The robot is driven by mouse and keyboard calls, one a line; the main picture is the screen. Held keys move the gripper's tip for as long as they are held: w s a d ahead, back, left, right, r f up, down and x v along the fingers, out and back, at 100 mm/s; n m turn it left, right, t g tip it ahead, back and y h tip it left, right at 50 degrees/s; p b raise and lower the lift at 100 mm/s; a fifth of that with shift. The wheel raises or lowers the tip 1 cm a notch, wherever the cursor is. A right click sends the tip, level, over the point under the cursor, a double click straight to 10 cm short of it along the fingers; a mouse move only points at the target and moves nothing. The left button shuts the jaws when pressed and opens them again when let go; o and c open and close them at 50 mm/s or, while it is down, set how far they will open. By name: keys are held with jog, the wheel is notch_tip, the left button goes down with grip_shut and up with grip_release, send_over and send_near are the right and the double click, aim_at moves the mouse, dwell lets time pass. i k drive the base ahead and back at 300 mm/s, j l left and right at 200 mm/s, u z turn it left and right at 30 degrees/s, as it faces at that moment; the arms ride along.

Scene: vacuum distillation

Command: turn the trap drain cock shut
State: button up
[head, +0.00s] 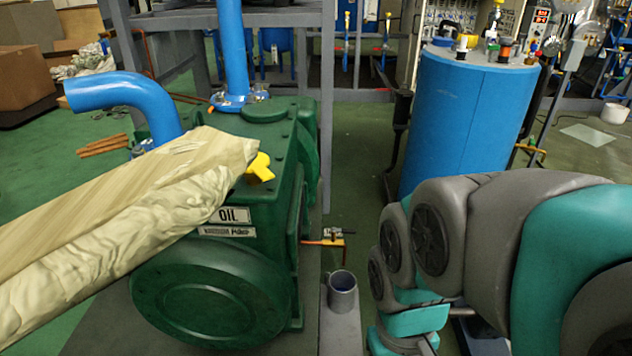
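A small cock with a lever handle (337,232) sits on a short orange pipe (322,242) beside the green pump. I cannot tell whether this is the trap drain cock, or whether it is open or shut. A large blue cylindrical vessel (455,125), possibly the trap, stands upright at the back right. A brass-coloured pipe fitting (531,149) shows at its right side. My grey and teal arm hides its lower right part. My arm comes in from the right and bends down to the bottom edge. My gripper is not visible.
The green pump (215,285) marked OIL stands at left, with a yellow piece (261,167) on top. A cream wrapped length (110,240) crosses in front of it. A grey cup (342,291) stands below the small cock. Green floor (355,150) is clear between pump and vessel.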

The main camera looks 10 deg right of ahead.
aim_at(345, 230)
jog(key=l+z, duration=0.25)
jog(key=l, duration=1.55)
jog(key=i, duration=0.05)
